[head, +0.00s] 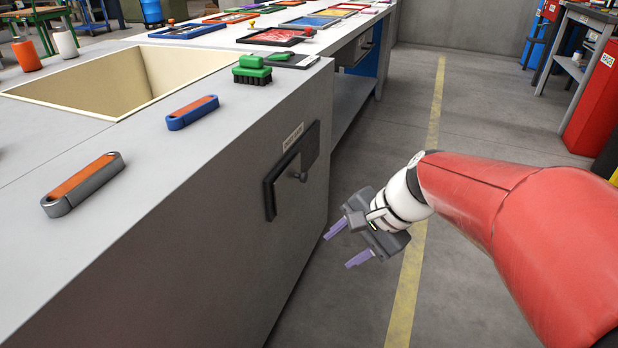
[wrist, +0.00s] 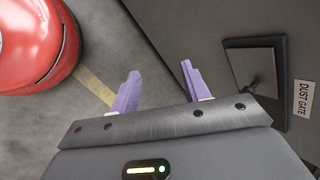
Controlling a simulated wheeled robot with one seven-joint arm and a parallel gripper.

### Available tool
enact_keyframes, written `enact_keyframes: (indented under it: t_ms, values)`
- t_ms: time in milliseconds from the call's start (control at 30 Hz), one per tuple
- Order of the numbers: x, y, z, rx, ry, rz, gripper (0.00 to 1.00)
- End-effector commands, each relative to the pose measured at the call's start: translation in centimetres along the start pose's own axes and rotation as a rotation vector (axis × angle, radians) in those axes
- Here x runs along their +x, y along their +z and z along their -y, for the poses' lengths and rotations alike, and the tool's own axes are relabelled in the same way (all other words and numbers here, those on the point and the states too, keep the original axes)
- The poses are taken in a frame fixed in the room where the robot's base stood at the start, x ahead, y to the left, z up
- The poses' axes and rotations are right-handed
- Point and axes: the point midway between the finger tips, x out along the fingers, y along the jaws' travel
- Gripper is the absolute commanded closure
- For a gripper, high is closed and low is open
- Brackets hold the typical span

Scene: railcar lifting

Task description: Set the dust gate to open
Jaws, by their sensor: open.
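The dust gate (head: 275,192) is a dark plate in a frame on the grey side of the bench, with a small knob (head: 303,177) on it. In the wrist view the gate (wrist: 268,62) is at the right, beside a white label (wrist: 303,98) reading DUST GATE. Its setting cannot be told from these views. My gripper (head: 337,250), with purple fingers, is open and empty. It is to the right of and lower than the gate in the head view, apart from it. In the wrist view the gripper (wrist: 160,70) is left of the gate.
The bench top (head: 226,130) carries a silver-and-orange tool (head: 84,184), a blue-and-orange tool (head: 192,112) and a green brush (head: 252,70) beside a square opening (head: 150,78). The aisle floor (head: 480,110) with its yellow line is clear. A red cabinet (head: 598,100) stands at the right.

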Motion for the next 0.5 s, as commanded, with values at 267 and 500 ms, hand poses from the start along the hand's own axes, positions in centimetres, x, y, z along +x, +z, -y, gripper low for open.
enact_keyframes:
  t_ms: [267,500]
  values:
    - [6.2,-8.5,7.7,0.656,-0.352,0.477,0.53]
    - [6.5,-15.6,10.7,0.997,-0.581,0.775,0.53]
